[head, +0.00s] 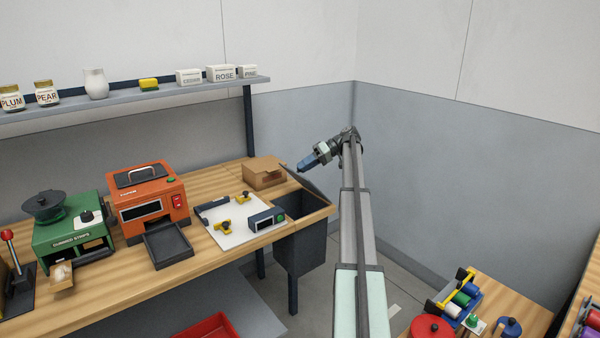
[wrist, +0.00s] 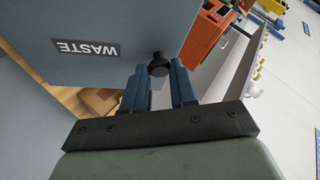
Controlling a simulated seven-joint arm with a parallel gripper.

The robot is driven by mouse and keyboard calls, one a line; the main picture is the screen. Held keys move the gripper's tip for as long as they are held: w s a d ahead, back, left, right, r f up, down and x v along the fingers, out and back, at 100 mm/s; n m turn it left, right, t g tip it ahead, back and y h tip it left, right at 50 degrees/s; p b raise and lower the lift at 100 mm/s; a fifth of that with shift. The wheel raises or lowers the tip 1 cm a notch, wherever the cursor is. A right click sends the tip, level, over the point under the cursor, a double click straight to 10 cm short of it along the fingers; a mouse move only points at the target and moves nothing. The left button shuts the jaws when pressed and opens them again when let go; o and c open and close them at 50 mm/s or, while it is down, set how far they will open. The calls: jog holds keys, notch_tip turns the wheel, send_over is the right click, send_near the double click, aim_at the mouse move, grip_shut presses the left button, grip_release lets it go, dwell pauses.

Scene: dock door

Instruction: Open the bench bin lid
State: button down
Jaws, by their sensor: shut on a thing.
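The bench bin (head: 305,250) is a dark grey box set into the right end of the wooden bench. Its dark inside shows from above. Its lid (head: 310,184) stands raised and tilted, seen nearly edge-on in the head view. In the wrist view the grey lid (wrist: 110,30) fills the upper left, with a WASTE label (wrist: 86,48) that appears upside down. A black knob (wrist: 158,65) on the lid sits between the blue fingertips of my gripper (wrist: 159,80). My gripper (head: 304,166) is shut on this knob, above the bin's back edge.
A cardboard box (head: 265,175) stands on the bench close behind the bin. A white board (head: 240,222) with small yellow-handled parts lies left of it. An orange machine (head: 150,200) stands farther left. Grey walls meet in a corner behind my arm.

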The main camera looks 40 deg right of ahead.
jog(key=shift+d+r+y, duration=0.25)
jog(key=shift+d+y, duration=0.25)
jog(key=shift+d, duration=0.15)
jog(key=c, duration=0.9)
grip_release()
